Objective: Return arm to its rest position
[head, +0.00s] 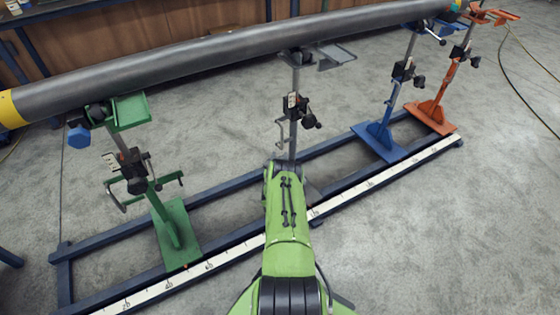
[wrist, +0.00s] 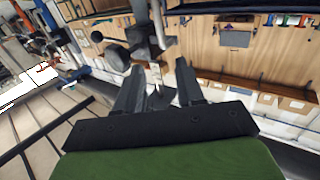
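My green arm (head: 287,215) reaches forward from the bottom middle of the head view, in front of the grey middle stand (head: 294,110). My gripper (wrist: 158,72) shows in the wrist view with its two dark fingers apart. I see nothing clearly held between them. A grey post with a dark round knob (wrist: 117,56) shows just beyond the fingertips; I cannot tell if they touch it. In the head view my gripper is hidden by the arm.
A long grey pipe (head: 220,55) lies across a green stand (head: 178,228), the middle stand, a blue stand (head: 379,142) and an orange stand (head: 436,115). A blue floor frame with a white ruler strip (head: 375,180) runs beneath. Floor at right is clear, apart from a yellow hose.

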